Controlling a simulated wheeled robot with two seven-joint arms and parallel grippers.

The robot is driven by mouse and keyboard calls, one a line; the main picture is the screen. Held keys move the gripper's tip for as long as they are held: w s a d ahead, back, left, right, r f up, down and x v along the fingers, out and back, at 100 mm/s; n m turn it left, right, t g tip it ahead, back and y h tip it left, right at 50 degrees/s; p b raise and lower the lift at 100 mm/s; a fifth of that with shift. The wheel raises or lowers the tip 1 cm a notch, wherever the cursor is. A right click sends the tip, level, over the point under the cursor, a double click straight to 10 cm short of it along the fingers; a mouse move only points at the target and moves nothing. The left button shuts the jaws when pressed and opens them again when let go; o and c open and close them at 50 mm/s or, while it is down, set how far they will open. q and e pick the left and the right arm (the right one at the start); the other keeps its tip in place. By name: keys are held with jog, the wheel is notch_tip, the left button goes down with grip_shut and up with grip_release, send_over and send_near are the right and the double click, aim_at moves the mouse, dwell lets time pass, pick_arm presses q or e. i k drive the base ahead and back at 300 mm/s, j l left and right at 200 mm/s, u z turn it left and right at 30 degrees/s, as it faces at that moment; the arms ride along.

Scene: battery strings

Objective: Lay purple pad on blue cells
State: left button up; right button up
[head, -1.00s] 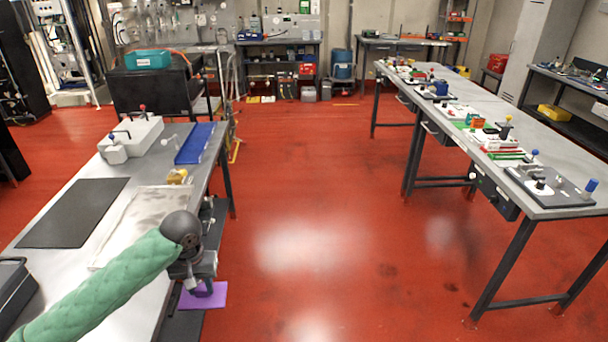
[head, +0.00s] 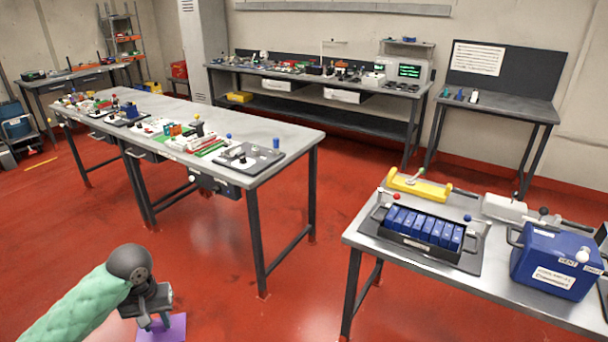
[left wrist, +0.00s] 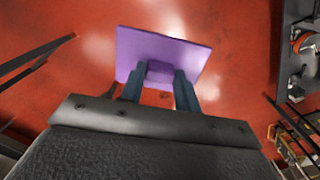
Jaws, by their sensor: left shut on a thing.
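The purple pad (head: 168,329) is a flat square held in my left gripper (head: 153,324), low at the bottom left of the head view. In the left wrist view the pad (left wrist: 190,55) has a raised purple block, and my left gripper's fingers (left wrist: 158,85) are shut on that block, above the red floor. The blue cells (head: 423,226) stand in a row in a black tray (head: 409,247) on the grey table at the right, well apart from the pad. My right gripper is not in view.
On the right table (head: 359,243) are a yellow tool (head: 418,187) behind the tray and a blue box (head: 556,262) to its right. A long grey table (head: 228,142) with small parts stands ahead. Open red floor lies between the tables.

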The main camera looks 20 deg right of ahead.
aim_at(424, 223)
jog(key=l+z, duration=0.15)
jog(key=z, duration=0.35)
jog(key=i+l+z, duration=0.1)
jog(key=z, duration=0.4)
jog(key=i+z, duration=0.15)
jog(key=z, duration=0.35)
jog(key=i+l, duration=0.15)
jog(key=i, duration=0.35)
jog(key=i+l, duration=0.2)
jog(key=i, duration=0.25)
